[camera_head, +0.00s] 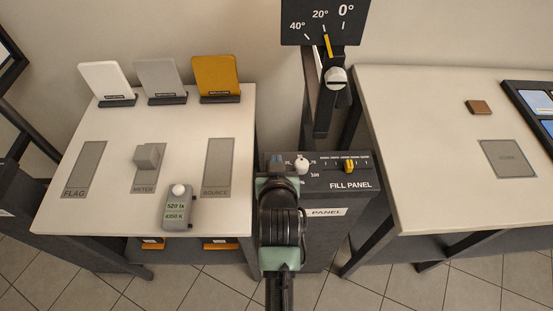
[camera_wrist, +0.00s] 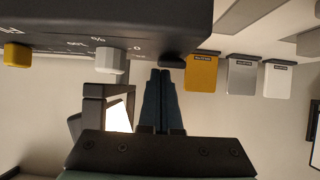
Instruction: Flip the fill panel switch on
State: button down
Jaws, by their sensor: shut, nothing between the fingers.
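The fill panel (camera_head: 340,184) is a dark box with a sloped top between the two tables. Its top carries a white knob (camera_head: 301,166) and a yellow slider knob (camera_head: 349,166). The white knob (camera_wrist: 112,60) and yellow knob (camera_wrist: 17,55) also show in the wrist view. My gripper (camera_head: 277,160) is over the panel's left end, left of the white knob. In the wrist view my gripper (camera_wrist: 163,72) has its fingers together and empty. A small dark rounded piece (camera_wrist: 171,60) is at the fingertips; I cannot tell whether they touch. My gripper hides the panel's left end, and the switch is not clearly visible.
The left table (camera_head: 110,135) holds several cards, a grey block (camera_head: 148,157) and a meter (camera_head: 179,208). The right table (camera_head: 420,130) holds a brown block (camera_head: 479,107). A dark angle dial (camera_head: 322,22) stands on a post behind the panel.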

jog(key=shift+s, duration=0.15)
jog(key=shift+s+f+p, duration=0.1)
jog(key=shift+s+p, duration=0.25)
jog(key=shift+s, duration=0.3)
jog(key=shift+w+r+p, duration=0.1)
jog(key=shift+r+p, duration=0.25)
jog(key=shift+r, duration=0.05)
notch_tip(320, 180, up, 4)
jog(key=p, duration=0.3)
jog(key=r+v, duration=0.1)
jog(key=v, duration=0.8)
jog(key=shift+w+r+b, duration=0.2)
jog(key=shift+r+b, duration=0.1)
jog(key=shift+b, duration=0.1)
